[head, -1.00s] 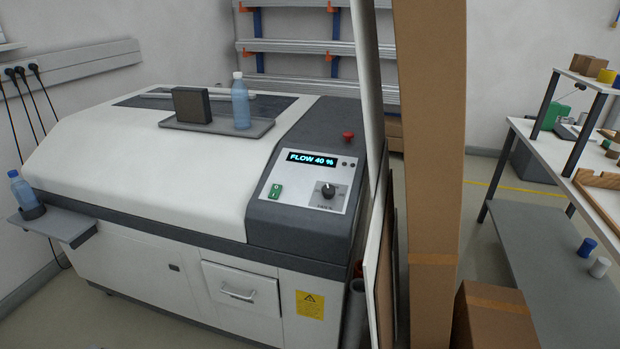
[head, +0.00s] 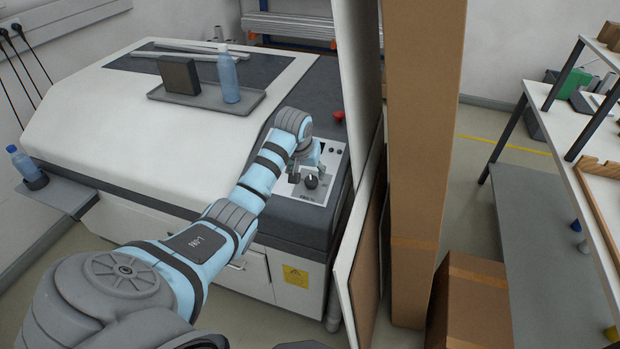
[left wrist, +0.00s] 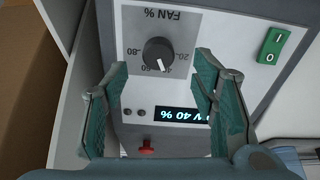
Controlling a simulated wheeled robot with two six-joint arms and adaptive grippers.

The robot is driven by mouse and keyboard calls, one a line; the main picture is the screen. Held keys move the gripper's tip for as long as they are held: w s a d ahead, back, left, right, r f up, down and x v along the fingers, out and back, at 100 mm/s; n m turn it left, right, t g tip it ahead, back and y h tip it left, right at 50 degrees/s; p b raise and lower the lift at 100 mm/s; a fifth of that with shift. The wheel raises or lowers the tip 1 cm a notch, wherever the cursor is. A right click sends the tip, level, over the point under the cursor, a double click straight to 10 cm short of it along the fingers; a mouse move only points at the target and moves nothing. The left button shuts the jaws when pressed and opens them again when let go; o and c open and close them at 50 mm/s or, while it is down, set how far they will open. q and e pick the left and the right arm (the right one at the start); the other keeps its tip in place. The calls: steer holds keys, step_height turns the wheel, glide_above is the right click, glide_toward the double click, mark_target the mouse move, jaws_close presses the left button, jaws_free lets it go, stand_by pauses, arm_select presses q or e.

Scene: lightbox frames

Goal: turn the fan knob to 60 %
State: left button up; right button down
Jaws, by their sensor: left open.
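The fan knob (head: 311,182) is a dark round knob on the light control panel (head: 318,196) of the white machine. In the left wrist view the knob (left wrist: 160,53) appears upside down under the label FAN %, with its white pointer close to the 40 mark. A display (left wrist: 183,114) there ends in 40 %, its start hidden by a finger. My left gripper (head: 305,166) is over the panel, beside the knob. In the left wrist view its teal fingers are open, with the knob framed between the tips; no contact is visible. My right gripper is not in view.
A green switch (left wrist: 272,46) and a red button (left wrist: 146,146) are close to the knob. A tray (head: 195,101) with a bottle (head: 228,78) and dark block (head: 179,75) stands on the lid. A tall cardboard piece (head: 425,150) rises right of the machine.

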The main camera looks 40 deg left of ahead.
mark_target(311, 181)
arm_select(q)
steer(key=b+x, duration=0.1)
steer(key=x, duration=0.4)
steer(key=shift+w+d+f, duration=0.1)
steer(key=shift+w+f, duration=0.15)
steer(key=shift+f, duration=0.05)
steer(key=shift+w+f, duration=0.2)
steer(key=shift+f, duration=0.1)
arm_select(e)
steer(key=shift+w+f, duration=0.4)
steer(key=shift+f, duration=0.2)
arm_select(q)
steer(key=shift+s+r, duration=0.1)
steer(key=shift+s, duration=0.05)
steer(key=shift+s, duration=0.1)
steer(key=c, duration=1.2)
steer(key=shift+o, duration=0.2)
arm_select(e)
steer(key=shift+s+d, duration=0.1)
